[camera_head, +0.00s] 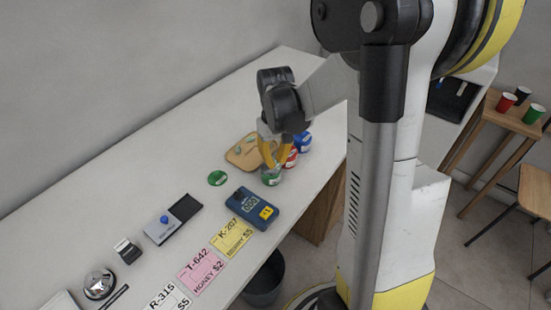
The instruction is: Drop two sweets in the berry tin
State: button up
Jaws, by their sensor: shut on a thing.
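My gripper (272,163) points down with its yellow fingers right over a small tin with a green label (271,177). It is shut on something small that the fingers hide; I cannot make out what. A round green lid (217,178) lies flat on the counter to the left of that tin. A red tin (291,158) and a blue tin (303,142) stand just behind it, partly covered by my gripper. A tan tray (236,156) with small items on it lies behind and left of the fingers. I cannot read which tin is berry.
A dark blue card terminal (246,204) lies in front of the tins on the white counter (120,200). Yellow (231,238) and pink (201,270) price cards lie along the front edge. An ink pad (185,208) and a bell (99,283) are further left.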

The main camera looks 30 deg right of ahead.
aim_at(275, 161)
jog(key=o, duration=0.8)
jog(key=shift+c, duration=0.2)
notch_tip(275, 161, up, 12)
jog(key=s+a+r+t, duration=0.1)
jog(key=s+a+t, duration=0.6)
jog(key=s+a, duration=0.4)
jog(key=a, duration=0.2)
jog(key=shift+a+r, duration=0.3)
jog(key=shift+r, duration=0.1)
